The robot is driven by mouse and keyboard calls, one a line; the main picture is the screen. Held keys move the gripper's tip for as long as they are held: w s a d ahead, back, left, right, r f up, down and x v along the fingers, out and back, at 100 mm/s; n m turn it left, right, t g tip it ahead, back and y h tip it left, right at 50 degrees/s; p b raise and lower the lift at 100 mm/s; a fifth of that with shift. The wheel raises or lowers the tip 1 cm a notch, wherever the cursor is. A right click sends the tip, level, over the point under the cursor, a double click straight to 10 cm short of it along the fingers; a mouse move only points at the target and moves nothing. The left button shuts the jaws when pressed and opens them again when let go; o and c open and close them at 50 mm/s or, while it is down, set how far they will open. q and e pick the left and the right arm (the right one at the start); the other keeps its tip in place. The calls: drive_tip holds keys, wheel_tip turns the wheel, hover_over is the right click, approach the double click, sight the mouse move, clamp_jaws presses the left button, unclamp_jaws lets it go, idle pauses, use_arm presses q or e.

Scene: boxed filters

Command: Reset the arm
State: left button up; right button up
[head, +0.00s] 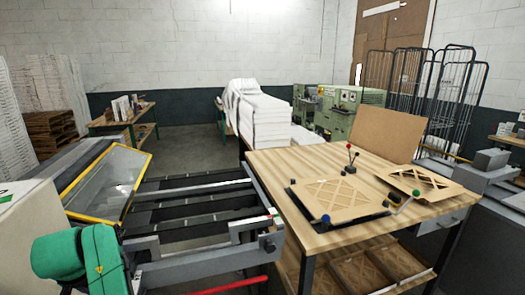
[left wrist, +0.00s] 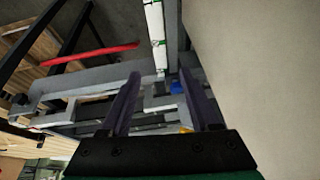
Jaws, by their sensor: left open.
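My left gripper (left wrist: 161,78) is open, with its two dark fingers apart and nothing between them in the left wrist view. Grey frame parts show behind and below the fingers, some distance off. In the head view the green part of my left arm (head: 80,258) is at the lower left, beside a pale box (head: 25,240); the fingers cannot be made out there. My right gripper is in neither view.
A pale flat surface (left wrist: 265,70) fills the right of the left wrist view, close to the fingers. A grey conveyor frame (head: 190,190) lies in front. A wooden table (head: 290,168) at right holds lattice-patterned panels (head: 330,198). Open floor (head: 185,150) lies behind.

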use_arm(q)
drive_tip(key=s+d+f+m+h, duration=0.2)
drive_tip(key=s+d+f+m, duration=0.3)
drive_tip(key=s+d+f, duration=0.95)
wheel_tip(320, 180, down, 27)
drive_tip(key=s+d+g+b, duration=0.1)
drive_tip(key=s+g+b, duration=0.1)
drive_tip(key=b, duration=0.3)
drive_tip(key=s+a+f+g+b, duration=0.1)
drive_tip(key=s+a+f+b, duration=0.1)
drive_tip(key=s+f, duration=1.5)
wheel_tip(320, 180, down, 2)
drive_tip(key=shift+a+f+m+b, duration=0.1)
drive_tip(key=shift+a+m+b, duration=0.3)
drive_tip(key=shift+b, duration=0.35)
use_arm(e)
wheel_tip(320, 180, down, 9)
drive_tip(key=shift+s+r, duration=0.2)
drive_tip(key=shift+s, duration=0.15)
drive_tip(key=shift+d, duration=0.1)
